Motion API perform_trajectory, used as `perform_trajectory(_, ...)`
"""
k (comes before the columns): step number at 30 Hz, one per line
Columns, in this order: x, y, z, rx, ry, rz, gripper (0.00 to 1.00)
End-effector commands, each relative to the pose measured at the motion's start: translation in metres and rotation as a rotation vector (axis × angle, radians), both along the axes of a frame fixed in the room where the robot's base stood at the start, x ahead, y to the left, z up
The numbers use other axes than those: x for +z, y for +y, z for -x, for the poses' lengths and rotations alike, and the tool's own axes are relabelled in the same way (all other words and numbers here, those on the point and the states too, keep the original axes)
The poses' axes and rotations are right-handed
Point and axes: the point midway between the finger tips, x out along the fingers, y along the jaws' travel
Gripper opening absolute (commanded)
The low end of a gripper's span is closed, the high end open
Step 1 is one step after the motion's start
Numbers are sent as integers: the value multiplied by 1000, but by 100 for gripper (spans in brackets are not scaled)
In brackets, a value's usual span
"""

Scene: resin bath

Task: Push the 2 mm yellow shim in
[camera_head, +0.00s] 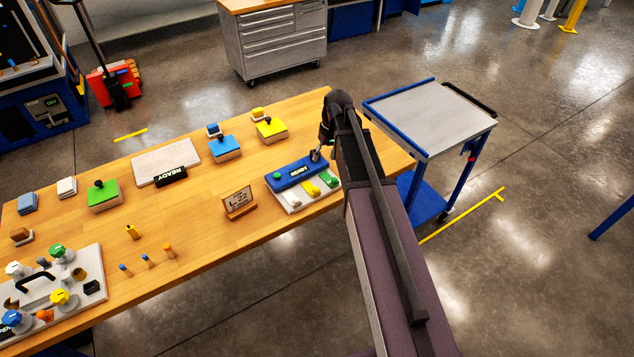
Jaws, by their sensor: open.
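The yellow shim (313,188) lies between a whitish piece (294,199) and a green piece (331,179). How far in the yellow shim sits is too small to tell. My gripper (317,155) is at the block's right end, behind the green piece and apart from the yellow shim. It is open; my own arm hides much of it.
A wooden sign (239,203) stands left of the block. Blue (224,148), yellow (270,129) and green (104,195) knobbed blocks stand further back and left. A white station with coloured knobs (50,285) is at far left. A blue cart (430,115) stands right.

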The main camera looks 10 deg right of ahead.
Motion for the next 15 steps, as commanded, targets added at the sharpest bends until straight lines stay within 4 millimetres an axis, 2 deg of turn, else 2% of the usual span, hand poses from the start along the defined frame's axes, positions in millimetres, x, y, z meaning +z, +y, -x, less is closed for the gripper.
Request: perform_trajectory(15, -5, -1, 0, -3, 1, 0, 67)
